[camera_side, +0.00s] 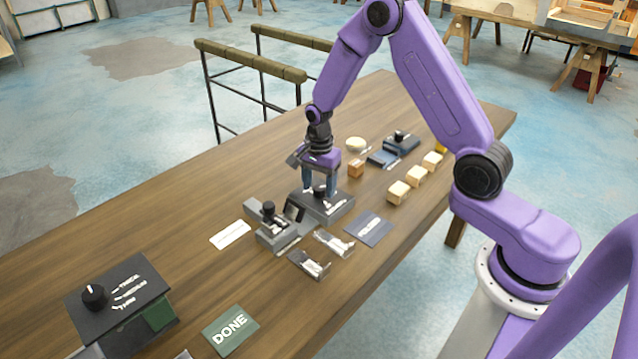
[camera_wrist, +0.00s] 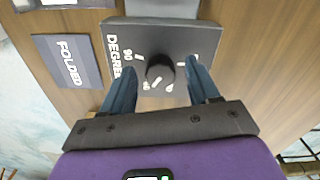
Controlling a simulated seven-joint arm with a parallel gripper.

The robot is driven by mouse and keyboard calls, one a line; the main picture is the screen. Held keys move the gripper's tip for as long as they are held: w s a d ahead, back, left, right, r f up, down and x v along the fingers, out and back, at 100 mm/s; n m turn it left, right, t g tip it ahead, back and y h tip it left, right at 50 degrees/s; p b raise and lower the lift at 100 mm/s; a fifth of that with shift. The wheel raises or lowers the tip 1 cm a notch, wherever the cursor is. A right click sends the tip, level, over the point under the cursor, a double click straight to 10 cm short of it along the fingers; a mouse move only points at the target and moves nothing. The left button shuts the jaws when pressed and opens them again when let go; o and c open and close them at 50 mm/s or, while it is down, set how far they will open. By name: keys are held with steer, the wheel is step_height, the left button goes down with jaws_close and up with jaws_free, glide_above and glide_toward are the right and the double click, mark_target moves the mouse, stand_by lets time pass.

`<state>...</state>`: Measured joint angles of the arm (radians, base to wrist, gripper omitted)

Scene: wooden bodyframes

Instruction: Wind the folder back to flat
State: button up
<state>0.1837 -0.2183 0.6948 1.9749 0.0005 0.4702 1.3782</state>
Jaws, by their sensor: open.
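A grey dial box (camera_side: 341,207) sits on the table under my gripper, attached to or close beside a grey folder unit (camera_side: 272,236) with a black knob and a raised dark plate (camera_side: 294,210). In the wrist view the dial box (camera_wrist: 190,38) is printed DEGREES, with 90 and other marks around a black knob (camera_wrist: 160,70). My gripper (camera_side: 320,191) points down over this knob. In the wrist view its two blue fingers (camera_wrist: 162,74) stand open on either side of the knob, with gaps showing. The knob's exact setting is hard to read.
A dark FOLDED mat (camera_wrist: 68,60) lies beside the dial box. Clear trays (camera_side: 333,243), a white card (camera_side: 230,234), wooden blocks (camera_side: 398,192) and a blue device (camera_side: 382,158) are around. A THICK/MEDIUM/THIN selector box (camera_side: 118,295) and green DONE plate (camera_side: 231,330) are nearer.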

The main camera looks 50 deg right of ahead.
steer(key=c, duration=1)
steer(key=shift+c, duration=0.2)
steer(key=shift+n, duration=0.4)
steer(key=n, duration=0.4)
steer(key=shift+n, duration=0.4)
steer(key=n, duration=0.6)
steer(key=shift+s+d, duration=0.1)
steer(key=n, duration=0.6)
steer(key=shift+d+n, duration=0.1)
steer(key=shift+n, duration=0.3)
steer(key=n, duration=0.5)
steer(key=shift+n, duration=0.4)
